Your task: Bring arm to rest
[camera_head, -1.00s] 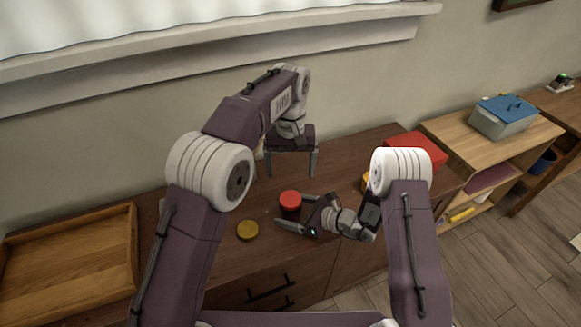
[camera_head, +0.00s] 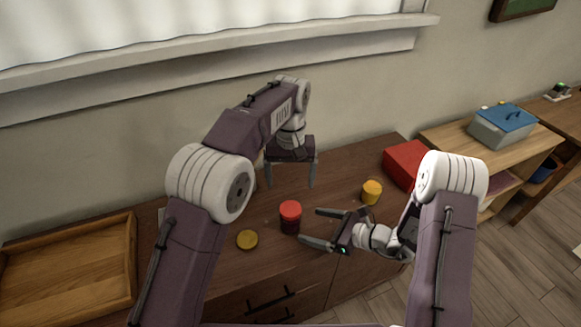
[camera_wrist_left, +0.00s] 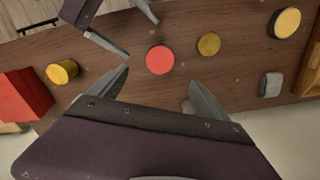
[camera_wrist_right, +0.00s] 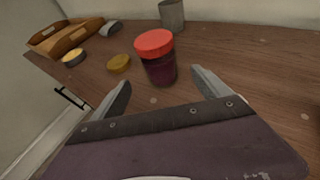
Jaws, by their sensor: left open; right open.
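My left gripper (camera_head: 291,184) is open and empty, pointing down over the back of the brown cabinet top (camera_head: 340,185). My right gripper (camera_head: 310,226) is open and empty, its fingers pointing left towards a dark jar with a red lid (camera_head: 290,217). The jar stands upright, apart from both grippers. In the right wrist view the red-lidded jar (camera_wrist_right: 157,58) stands ahead of the open fingers. In the left wrist view its red lid (camera_wrist_left: 160,60) shows beyond the fingers.
A loose yellow lid (camera_head: 247,240) lies left of the jar. A yellow jar (camera_head: 371,192) and red box (camera_head: 406,165) are at the right. A wooden tray (camera_head: 70,275) is at the left. The right wrist view shows a grey cup (camera_wrist_right: 172,14) and a yellow-topped container (camera_wrist_right: 73,57).

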